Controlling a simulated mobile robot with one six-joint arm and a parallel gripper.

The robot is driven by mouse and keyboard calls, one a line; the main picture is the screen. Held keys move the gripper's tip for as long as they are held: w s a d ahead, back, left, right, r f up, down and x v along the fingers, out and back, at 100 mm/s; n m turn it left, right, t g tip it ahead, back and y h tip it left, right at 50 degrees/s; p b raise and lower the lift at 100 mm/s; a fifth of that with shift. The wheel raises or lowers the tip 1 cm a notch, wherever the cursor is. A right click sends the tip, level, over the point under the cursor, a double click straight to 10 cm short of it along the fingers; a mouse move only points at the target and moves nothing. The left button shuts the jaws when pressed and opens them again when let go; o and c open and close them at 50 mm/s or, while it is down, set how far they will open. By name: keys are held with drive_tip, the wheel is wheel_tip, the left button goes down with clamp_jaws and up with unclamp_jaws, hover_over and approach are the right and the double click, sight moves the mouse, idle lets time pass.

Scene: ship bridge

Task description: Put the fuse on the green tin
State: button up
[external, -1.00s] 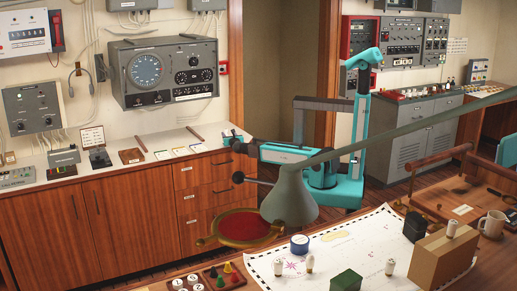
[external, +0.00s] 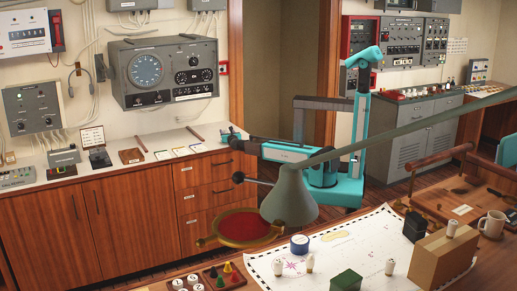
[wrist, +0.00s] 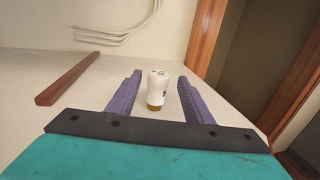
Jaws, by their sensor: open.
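A white fuse (wrist: 157,86) with a brass-coloured end stands between the two purple fingers of my gripper (wrist: 156,90) in the wrist view. The fingers are open, with a gap on each side of it. In the external view my gripper (external: 232,137) is over the right end of the wooden cabinet's pale top; the fuse there is too small or hidden to make out. A green tin (external: 346,281), box-shaped, stands on the chart at the bottom of the external view, far from my gripper.
Several similar white pieces stand on the chart (external: 330,255), one on a cardboard box (external: 440,262). A blue round tin (external: 299,245) and a dark box (external: 414,227) are there too. A lamp (external: 289,197) hangs in front of the chart table. A reddish bar (wrist: 68,79) lies on the cabinet top.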

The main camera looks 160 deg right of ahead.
sight(225, 129)
drive_tip(key=shift+p+x, duration=0.5)
drive_tip(key=shift+x, duration=2.05)
drive_tip(key=shift+d+r, duration=0.15)
clamp_jaws()
drive_tip(key=shift+r, duration=0.1)
wheel_tip(225, 129, up, 10)
drive_tip(key=shift+p, duration=0.35)
